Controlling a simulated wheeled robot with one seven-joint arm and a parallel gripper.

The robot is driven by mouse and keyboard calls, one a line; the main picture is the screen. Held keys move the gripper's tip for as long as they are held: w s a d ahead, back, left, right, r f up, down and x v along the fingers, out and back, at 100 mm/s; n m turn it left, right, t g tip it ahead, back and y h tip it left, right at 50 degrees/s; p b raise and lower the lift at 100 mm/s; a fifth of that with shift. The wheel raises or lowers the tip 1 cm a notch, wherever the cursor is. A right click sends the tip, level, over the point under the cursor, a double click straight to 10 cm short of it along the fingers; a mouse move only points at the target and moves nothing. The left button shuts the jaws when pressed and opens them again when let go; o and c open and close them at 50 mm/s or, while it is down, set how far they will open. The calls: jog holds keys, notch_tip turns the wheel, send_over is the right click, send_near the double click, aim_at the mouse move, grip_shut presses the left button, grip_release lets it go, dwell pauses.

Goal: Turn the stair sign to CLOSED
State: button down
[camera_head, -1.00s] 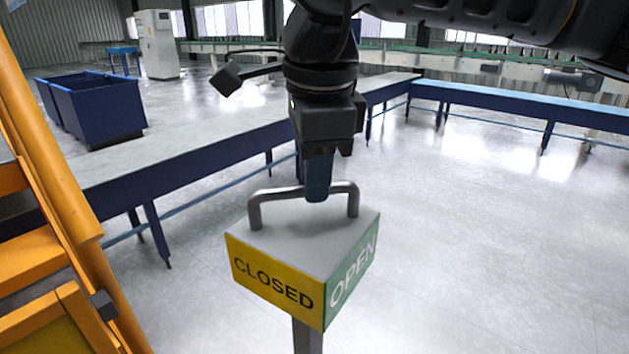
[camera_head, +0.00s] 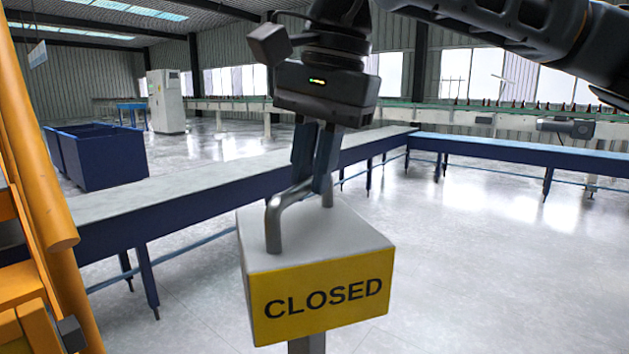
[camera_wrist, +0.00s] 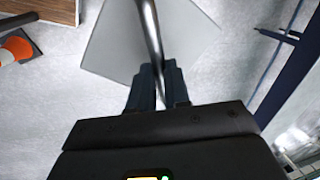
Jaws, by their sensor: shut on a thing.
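The stair sign (camera_head: 318,297) is a box on a grey post, with a grey top and a metal bar handle (camera_head: 275,222). Its yellow CLOSED face points toward the head camera, and the green OPEN face is out of sight. My gripper (camera_head: 314,190) is above the sign, shut on the bar handle. In the wrist view, the fingers (camera_wrist: 158,88) close around the handle (camera_wrist: 151,35) over the grey sign top (camera_wrist: 105,45).
Orange stair rails (camera_head: 45,190) stand close at the left. Blue-sided conveyors (camera_head: 190,190) run behind the sign, and blue bins (camera_head: 100,157) stand at the back left. The floor to the right (camera_head: 500,270) is clear. An orange and white cone (camera_wrist: 15,48) shows in the wrist view.

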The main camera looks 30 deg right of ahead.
aim_at(321, 219)
jog(key=n, duration=0.2)
jog(key=n+b, duration=0.1)
jog(key=n, duration=0.1)
jog(key=n+g+y, duration=0.1)
jog(key=n, duration=0.1)
jog(key=shift+w+a+n, duration=0.15)
jog(key=shift+w+n, duration=0.15)
dwell(0.5)
jog(key=c, duration=1.1)
grip_release()
notch_tip(321, 219, up, 8)
jog(key=d, duration=0.1)
jog(key=shift+s+d+f, duration=0.15)
jog(key=shift+s+d, duration=0.05)
jog(key=shift+s, duration=0.1)
